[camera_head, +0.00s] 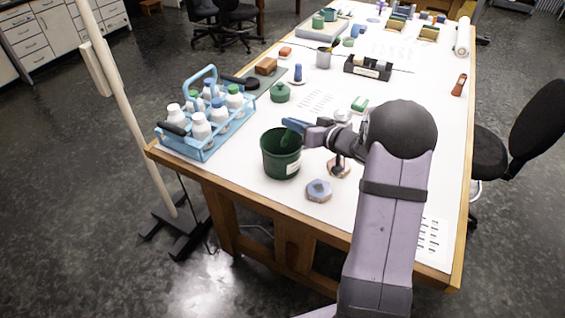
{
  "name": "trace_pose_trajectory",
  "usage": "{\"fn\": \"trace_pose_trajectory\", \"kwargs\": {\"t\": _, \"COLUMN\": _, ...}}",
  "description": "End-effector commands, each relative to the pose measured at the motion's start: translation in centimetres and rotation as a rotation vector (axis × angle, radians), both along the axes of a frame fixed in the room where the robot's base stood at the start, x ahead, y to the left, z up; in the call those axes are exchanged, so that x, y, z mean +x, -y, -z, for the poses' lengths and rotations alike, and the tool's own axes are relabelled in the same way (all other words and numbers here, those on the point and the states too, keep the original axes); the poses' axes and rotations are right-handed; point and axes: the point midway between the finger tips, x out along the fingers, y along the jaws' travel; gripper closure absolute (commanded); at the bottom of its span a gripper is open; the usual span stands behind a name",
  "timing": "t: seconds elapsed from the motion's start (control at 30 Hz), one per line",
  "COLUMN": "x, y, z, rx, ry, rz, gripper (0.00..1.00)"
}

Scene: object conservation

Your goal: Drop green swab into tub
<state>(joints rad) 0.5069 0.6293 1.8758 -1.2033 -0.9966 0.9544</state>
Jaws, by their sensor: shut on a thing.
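The swab's lower end is hard to tell apart from the green inside of the tub. The tub's floor is hidden.
A light blue bottle carrier (206,142) with several white bottles stands left of the tub. A hexagonal block (319,190) lies to the tub's front right. A green lidded pot (280,93) and a grey metal cup (323,58) stand behind.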

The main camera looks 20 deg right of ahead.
Motion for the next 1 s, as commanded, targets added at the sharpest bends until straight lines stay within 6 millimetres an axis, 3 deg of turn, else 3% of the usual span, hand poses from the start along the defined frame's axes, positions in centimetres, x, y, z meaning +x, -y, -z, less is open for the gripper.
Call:
{"fn": "trace_pose_trajectory", "kwargs": {"t": 0.37, "x": 0.0, "y": 0.0, "z": 0.4, "rx": 0.000, "ry": 0.000, "rz": 0.000, "gripper": 1.00}}
{"fn": "trace_pose_trajectory", "kwargs": {"t": 0.4, "x": 0.0, "y": 0.0, "z": 0.4, "rx": 0.000, "ry": 0.000, "rz": 0.000, "gripper": 0.84}}
{"fn": "trace_pose_trajectory", "kwargs": {"t": 0.47, "x": 0.0, "y": 0.0, "z": 0.4, "rx": 0.000, "ry": 0.000, "rz": 0.000, "gripper": 0.70}}
{"fn": "trace_pose_trajectory", "kwargs": {"t": 0.83, "x": -0.2, "y": 0.1, "z": 0.4, "rx": -0.001, "ry": 0.001, "rz": 0.001, "gripper": 0.69}}
{"fn": "trace_pose_trajectory", "kwargs": {"t": 1.0, "x": -1.5, "y": 0.8, "z": 0.1, "rx": -0.001, "ry": 0.002, "rz": 0.002, "gripper": 0.69}}
